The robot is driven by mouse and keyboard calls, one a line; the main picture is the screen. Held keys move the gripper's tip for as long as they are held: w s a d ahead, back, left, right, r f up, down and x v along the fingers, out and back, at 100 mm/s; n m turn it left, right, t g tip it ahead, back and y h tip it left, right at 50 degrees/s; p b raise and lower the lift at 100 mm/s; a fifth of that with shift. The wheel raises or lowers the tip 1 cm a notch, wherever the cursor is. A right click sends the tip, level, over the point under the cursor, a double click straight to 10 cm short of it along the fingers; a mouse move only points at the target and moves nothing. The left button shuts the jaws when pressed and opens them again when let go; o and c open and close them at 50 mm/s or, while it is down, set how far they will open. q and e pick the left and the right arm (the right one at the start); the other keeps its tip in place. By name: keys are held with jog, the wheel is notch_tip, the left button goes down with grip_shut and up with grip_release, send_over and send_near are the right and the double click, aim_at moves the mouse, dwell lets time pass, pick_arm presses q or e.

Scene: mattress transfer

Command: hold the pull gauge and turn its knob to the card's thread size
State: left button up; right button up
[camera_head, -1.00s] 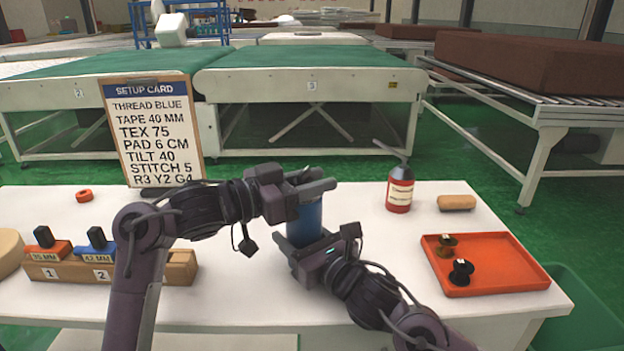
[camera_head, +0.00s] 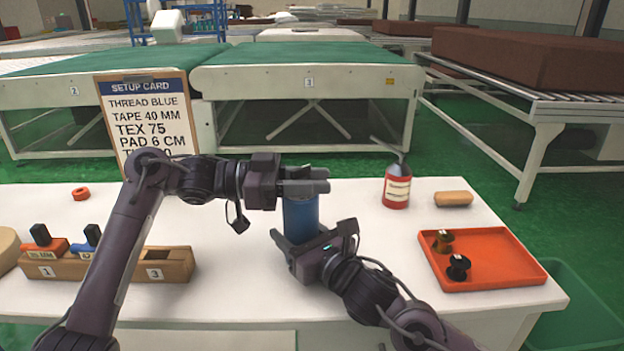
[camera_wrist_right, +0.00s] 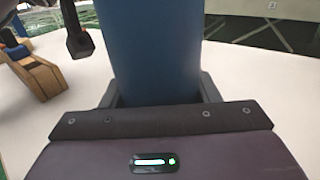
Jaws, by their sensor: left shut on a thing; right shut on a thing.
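The pull gauge is an upright blue cylinder (camera_head: 301,215) above the white table. My right gripper (camera_head: 298,240) is shut on its lower body, and the right wrist view shows the blue body (camera_wrist_right: 150,50) between the fingers. My left gripper (camera_head: 305,181) is shut at the top of the gauge, its fingers level across it. The knob is hidden by these fingers, so its setting cannot be read. The setup card (camera_head: 148,108) stands at the back left and reads thread blue, tape 40 mm, TEX 75, pad 6 cm. My left arm covers its lower lines.
A wooden block (camera_head: 165,264) with numbered slots stands at the left. A red bottle (camera_head: 397,187) and a tan piece (camera_head: 453,199) are at the back right. An orange tray (camera_head: 500,280) holds two spools. An orange ring (camera_head: 81,194) lies near the card. The table's front middle is clear.

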jog(key=shift+s+a+r, duration=0.1)
jog(key=shift+r, duration=0.05)
pick_arm(q)
jog(key=o, duration=1)
jog(key=a, duration=1.2)
jog(key=shift+w, duration=0.3)
pick_arm(e)
jog(key=o, duration=1.6)
jog(key=shift+o, duration=0.2)
